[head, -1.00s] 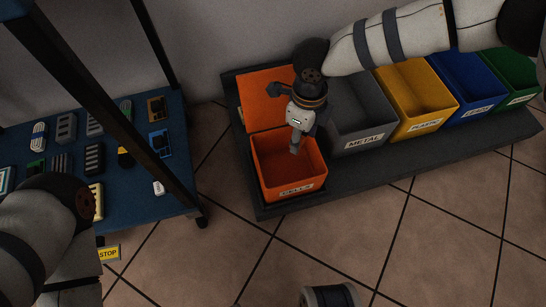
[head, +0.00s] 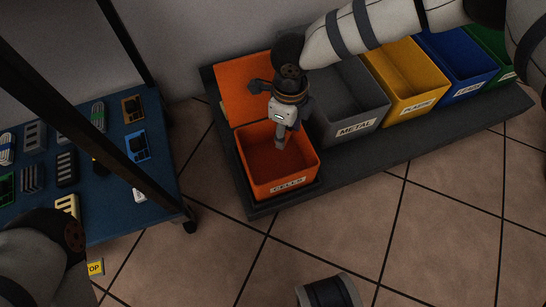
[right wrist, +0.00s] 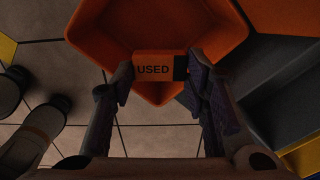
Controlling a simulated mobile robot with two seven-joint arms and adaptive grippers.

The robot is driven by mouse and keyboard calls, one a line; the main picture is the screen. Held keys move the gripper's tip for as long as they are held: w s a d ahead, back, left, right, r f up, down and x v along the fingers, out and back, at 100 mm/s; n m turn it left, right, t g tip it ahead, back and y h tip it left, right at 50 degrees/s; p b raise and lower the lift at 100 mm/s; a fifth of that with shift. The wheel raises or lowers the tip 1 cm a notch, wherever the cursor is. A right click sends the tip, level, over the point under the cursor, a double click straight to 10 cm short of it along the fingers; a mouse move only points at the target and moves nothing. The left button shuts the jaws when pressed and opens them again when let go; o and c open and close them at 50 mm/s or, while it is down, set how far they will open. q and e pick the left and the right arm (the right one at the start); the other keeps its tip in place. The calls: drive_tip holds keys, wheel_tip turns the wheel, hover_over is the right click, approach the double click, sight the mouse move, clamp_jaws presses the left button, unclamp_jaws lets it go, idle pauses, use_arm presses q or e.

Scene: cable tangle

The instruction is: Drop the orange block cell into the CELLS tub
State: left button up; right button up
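The orange CELLS tub (head: 262,176) stands at the left end of the dark row base, with its orange lid (head: 250,92) raised behind it. My right gripper (head: 281,142) points down over the tub's opening in the head view. In the right wrist view, the gripper (right wrist: 160,78) is shut on the orange block cell (right wrist: 153,67), which has a dark end and the word USED. The tub also shows beyond the block in that view (right wrist: 232,32). The block is hard to make out in the head view. My left gripper is out of view; only part of its arm shows at lower left.
Grey METAL (head: 355,127), yellow (head: 415,105), blue (head: 470,88) and green (head: 507,72) tubs continue right on the same base. A blue table (head: 165,195) with several devices stands left, beside a dark post. The tiled floor in front is mostly clear.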

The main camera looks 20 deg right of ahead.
drive_tip(key=o, duration=0.4)
wheel_tip(320, 180, up, 12)
idle(0.5)
